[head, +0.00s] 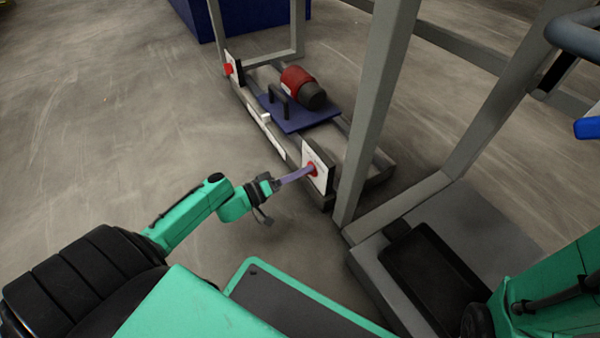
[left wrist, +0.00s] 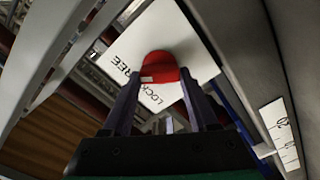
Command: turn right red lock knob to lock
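The right red lock knob (head: 312,169) sits on a white plate (head: 319,178) at the near end of the low frame. In the left wrist view, the red knob (left wrist: 160,66) stands between my two fingers, on a white plate (left wrist: 190,35) lettered LOCK and FREE. A small pale mark shows on the knob's left edge. My left gripper (head: 306,172) reaches it from the left; in the left wrist view, its fingertips (left wrist: 161,75) lie against both sides of the knob and look closed on it. My right gripper is out of view.
A second red knob (head: 228,69) is on the frame's far end. A red and black motor (head: 303,87) sits on a blue plate (head: 296,119) between them. A grey upright post (head: 376,110) stands close right of the near plate. The floor to the left is clear.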

